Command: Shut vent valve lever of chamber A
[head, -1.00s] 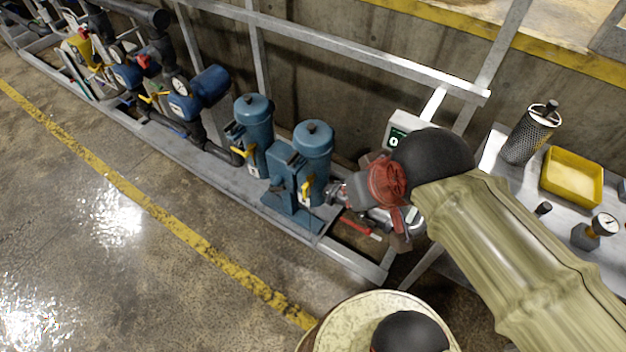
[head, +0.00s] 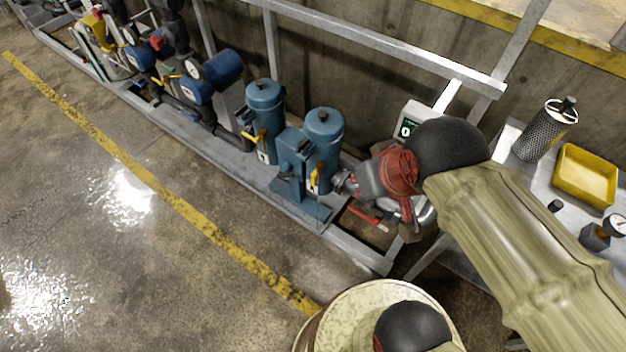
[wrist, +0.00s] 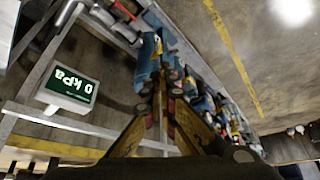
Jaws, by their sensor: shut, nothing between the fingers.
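Two blue cylindrical chambers stand side by side on the skid, a left one (head: 265,105) and a right one (head: 324,130). A yellow lever (head: 316,178) stands roughly upright on the front of the right chamber. Another yellow lever (head: 248,145) is at the left chamber, slanted. I cannot read which chamber is A. My gripper (head: 343,183) is just right of the right chamber, close to its lower body; contact cannot be told. In the wrist view my gripper (wrist: 168,84) has its fingers together and empty, pointing at the blue equipment. The fingers hide part of it.
A gauge display (wrist: 68,82) reads 0 kPa. A red handle (head: 369,219) lies low beside my gripper. Grey frame rails (head: 380,45) run behind the chambers. A side table holds a yellow tray (head: 585,205) and a mesh cylinder (head: 540,135). The floor in front is clear.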

